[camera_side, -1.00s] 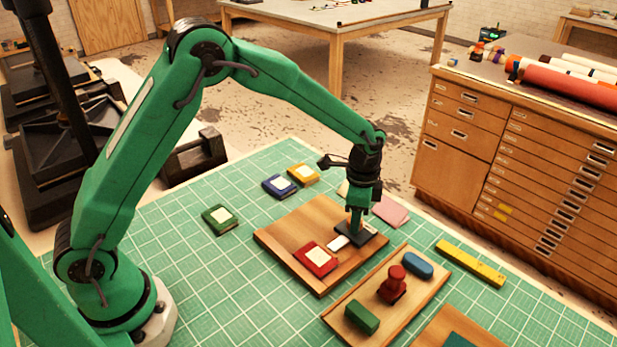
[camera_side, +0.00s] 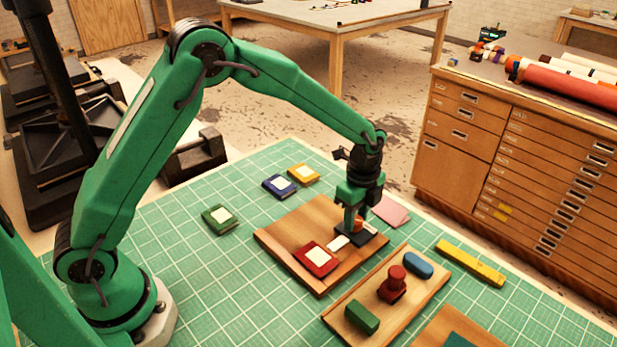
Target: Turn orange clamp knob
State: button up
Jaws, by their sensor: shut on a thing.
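An orange clamp knob (camera_side: 358,224) shows between the fingers of my gripper (camera_side: 354,222). The gripper points down and is shut on the knob, whose far side the fingers hide. The knob sits on a dark clamp plate (camera_side: 371,237) at the right side of a wooden board (camera_side: 296,222). A small white piece (camera_side: 338,242) lies beside the dark plate. A red block with a white label (camera_side: 316,258) lies on the front part of the board.
A wooden tray (camera_side: 337,310) in front holds a green block (camera_side: 361,317), a red stamp (camera_side: 393,284) and a blue piece (camera_side: 418,264). A yellow bar (camera_side: 469,263) lies at right. Green, blue and yellow labelled blocks lie on the mat behind-left. Pink paper (camera_side: 391,211) lies close to the gripper.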

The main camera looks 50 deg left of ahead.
jog(key=o, duration=1)
jog(key=shift+r, duration=0.1)
jog(key=shift+w+r, duration=0.1)
jog(key=shift+r, duration=3.65)
